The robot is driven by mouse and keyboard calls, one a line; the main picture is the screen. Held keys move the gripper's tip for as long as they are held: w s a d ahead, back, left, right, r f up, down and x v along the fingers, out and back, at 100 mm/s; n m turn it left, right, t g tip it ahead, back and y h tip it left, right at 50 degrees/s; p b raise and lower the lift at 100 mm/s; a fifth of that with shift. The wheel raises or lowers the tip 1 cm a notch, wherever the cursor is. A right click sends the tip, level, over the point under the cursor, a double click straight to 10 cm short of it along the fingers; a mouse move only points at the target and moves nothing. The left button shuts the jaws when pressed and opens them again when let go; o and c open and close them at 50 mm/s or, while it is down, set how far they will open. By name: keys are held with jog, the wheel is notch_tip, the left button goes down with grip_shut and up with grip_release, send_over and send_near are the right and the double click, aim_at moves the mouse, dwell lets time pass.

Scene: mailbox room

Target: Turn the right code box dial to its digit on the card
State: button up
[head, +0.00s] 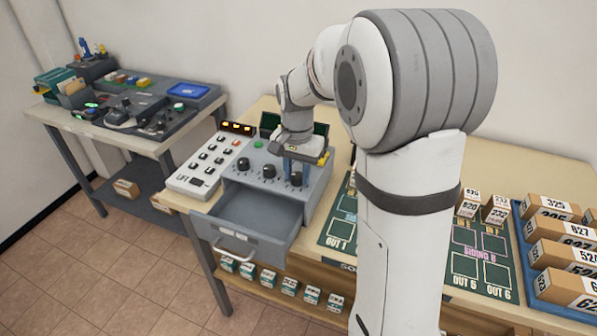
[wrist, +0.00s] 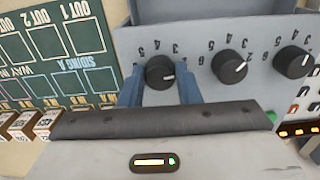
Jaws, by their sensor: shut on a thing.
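The code box (head: 319,184) is a grey box with three black dials and an open, empty drawer (head: 252,212). My gripper (head: 293,170) is over the right dial (head: 296,179). In the wrist view, which looks at the box upside down, my gripper's blue fingers (wrist: 161,82) close on both sides of that dial (wrist: 158,70). Its white pointer mark faces right in that picture, with digits printed around it. The middle dial (wrist: 229,66) and left dial (wrist: 293,61) are free. I cannot make out a card with digits; my arm hides part of the table.
A white keypad panel (head: 207,164) stands left of the box. Green siding mats (head: 483,262) and a blue tray of numbered parcels (head: 524,262) lie to the right. The open drawer juts out over the table's front edge. A second table (head: 150,146) with equipment stands at the left.

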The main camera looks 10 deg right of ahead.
aim_at(297, 175)
jog(key=o, duration=1)
notch_tip(297, 175, up, 8)
jog(key=shift+f, duration=0.1)
jog(key=s+f+n+t, duration=0.1)
jog(key=s+n, duration=0.1)
jog(key=s, duration=0.5)
jog(key=s+f+n, duration=0.1)
jog(key=s+n, duration=0.2)
jog(key=s, duration=0.4)
jog(key=s+f+n+t, duration=0.1)
jog(key=s+n, duration=0.1)
jog(key=s, duration=0.5)
jog(key=shift+s+d+f+t+p, duration=0.15)
jog(key=shift+d+f+t+p, duration=0.1)
jog(key=shift+f+t+p, duration=0.1)
